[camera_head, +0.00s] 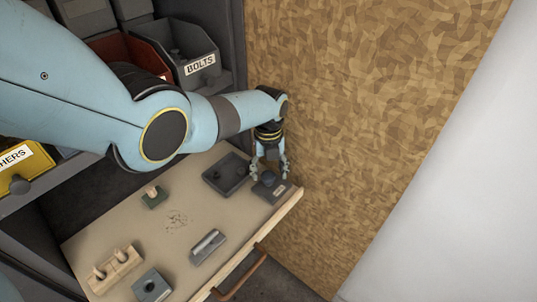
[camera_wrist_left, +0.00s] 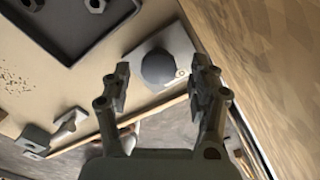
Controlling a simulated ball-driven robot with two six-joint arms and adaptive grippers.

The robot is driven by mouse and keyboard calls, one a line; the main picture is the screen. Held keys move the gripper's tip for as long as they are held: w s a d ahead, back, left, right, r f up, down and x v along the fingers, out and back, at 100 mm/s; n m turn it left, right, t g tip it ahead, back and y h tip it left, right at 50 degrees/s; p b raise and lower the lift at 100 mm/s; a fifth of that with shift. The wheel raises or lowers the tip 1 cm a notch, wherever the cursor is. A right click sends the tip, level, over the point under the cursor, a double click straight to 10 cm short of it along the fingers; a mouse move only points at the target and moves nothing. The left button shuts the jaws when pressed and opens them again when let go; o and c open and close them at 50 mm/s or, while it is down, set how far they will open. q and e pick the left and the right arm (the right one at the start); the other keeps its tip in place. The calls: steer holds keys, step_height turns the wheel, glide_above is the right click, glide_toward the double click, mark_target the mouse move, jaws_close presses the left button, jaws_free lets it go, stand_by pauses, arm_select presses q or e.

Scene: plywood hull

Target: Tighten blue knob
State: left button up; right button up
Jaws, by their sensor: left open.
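The blue knob (camera_head: 268,179) is a dark, blue-grey rounded cap on a grey block (camera_head: 279,191) at the right corner of the pale board. In the left wrist view the knob (camera_wrist_left: 158,68) is a smooth dome on its flat grey plate (camera_wrist_left: 181,42), beside a small round mark. My left gripper (camera_head: 269,172) points down over the knob, with one finger on each side. In the left wrist view its open fingers (camera_wrist_left: 160,75) have the dome between and beyond their tips; I cannot tell whether they touch it. My right gripper is not in view.
A dark tray (camera_head: 213,178) lies just left of the knob block. The patterned wooden wall (camera_head: 360,110) is close on the right.

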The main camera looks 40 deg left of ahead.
mark_target(268, 175)
arm_select(q)
step_height(268, 175, up, 12)
steer(key=shift+f, duration=0.2)
stand_by(0.4)
